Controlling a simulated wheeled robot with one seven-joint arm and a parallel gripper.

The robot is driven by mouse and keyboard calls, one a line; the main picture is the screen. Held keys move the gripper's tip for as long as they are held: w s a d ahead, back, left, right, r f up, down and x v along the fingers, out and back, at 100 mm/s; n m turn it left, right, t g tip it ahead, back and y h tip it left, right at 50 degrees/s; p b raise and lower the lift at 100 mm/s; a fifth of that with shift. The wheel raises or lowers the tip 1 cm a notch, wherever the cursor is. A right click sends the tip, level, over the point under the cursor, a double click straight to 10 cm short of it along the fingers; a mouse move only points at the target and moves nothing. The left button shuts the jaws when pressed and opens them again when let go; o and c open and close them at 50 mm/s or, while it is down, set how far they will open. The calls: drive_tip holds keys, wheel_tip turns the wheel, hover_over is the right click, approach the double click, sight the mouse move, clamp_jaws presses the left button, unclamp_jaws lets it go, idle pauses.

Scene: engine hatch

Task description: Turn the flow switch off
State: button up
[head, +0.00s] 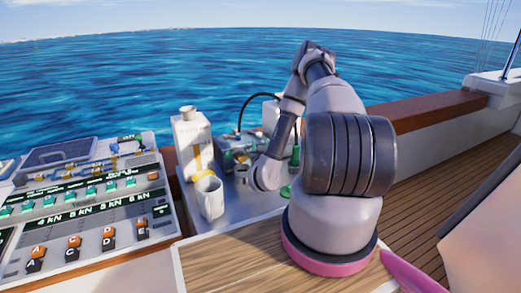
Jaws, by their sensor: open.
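I cannot make out which part is the flow switch. A small green and grey machine (236,146) with a black hose stands on the grey counter, beyond the white mug. My arm rises from its pink-ringed base, bends at the top and comes down to the counter. My gripper (243,172) is at the low end of the arm, close in front of this machine. It is small and partly hidden by my wrist, but it reads as open, with nothing seen in it. I cannot tell whether it touches anything.
A white carton (190,140) and a white mug (209,196) stand left of my gripper. A sloped control panel (85,200) with green, orange and black switches fills the left. A wooden rail (435,109) runs behind my arm. The wooden tabletop (225,262) in front is clear.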

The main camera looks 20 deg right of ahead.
drive_tip(key=shift+v, duration=2.05)
